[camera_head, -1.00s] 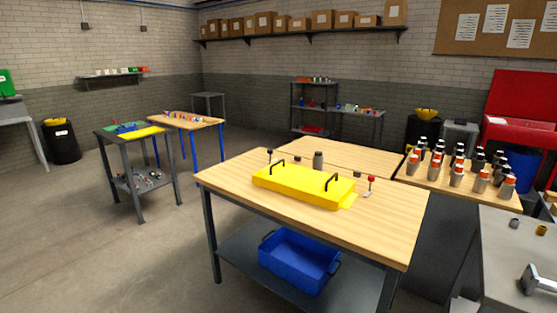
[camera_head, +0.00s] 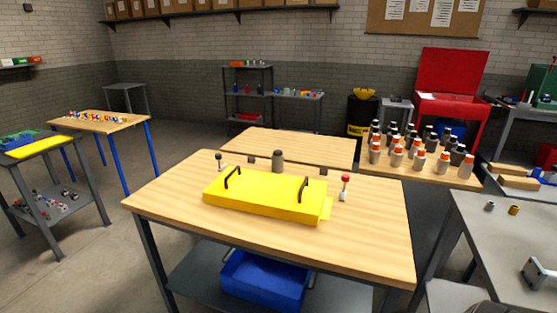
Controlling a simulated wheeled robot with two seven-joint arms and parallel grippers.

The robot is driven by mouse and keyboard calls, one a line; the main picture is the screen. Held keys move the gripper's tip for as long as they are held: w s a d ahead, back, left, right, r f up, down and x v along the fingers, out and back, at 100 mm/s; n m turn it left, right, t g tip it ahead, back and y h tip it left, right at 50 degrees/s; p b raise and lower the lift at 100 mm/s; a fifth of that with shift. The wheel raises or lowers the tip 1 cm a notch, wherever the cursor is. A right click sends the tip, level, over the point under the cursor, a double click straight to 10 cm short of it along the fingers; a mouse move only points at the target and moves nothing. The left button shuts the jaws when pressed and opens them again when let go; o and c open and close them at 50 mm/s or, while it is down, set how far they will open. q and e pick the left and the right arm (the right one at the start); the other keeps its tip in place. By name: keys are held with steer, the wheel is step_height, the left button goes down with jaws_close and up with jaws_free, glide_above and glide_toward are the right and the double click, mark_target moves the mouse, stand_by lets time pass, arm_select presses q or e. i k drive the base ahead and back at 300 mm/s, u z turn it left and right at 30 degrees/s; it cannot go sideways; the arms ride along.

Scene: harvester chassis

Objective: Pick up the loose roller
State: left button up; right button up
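A yellow chassis (camera_head: 262,196) with two black handles lies on the wooden table (camera_head: 365,240) in the middle. A grey upright cylinder (camera_head: 278,161) stands just behind it. I cannot tell whether this is the loose roller. A small red-topped piece (camera_head: 345,187) stands right of the chassis, and a dark-topped one (camera_head: 220,161) stands at its back left. Two small dark pieces lie behind the chassis. Neither of my grippers is in view.
A blue bin (camera_head: 262,282) sits on the shelf below the table. Several grey and orange bottle-like cylinders stand on the right wooden table (camera_head: 440,180). A grey table (camera_head: 490,238) at right holds small parts. The chassis table's front and right are clear.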

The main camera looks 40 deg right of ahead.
mark_target(277, 162)
steer(key=z, duration=0.45)
steer(key=i, duration=0.75)
steer(key=z, duration=0.65)
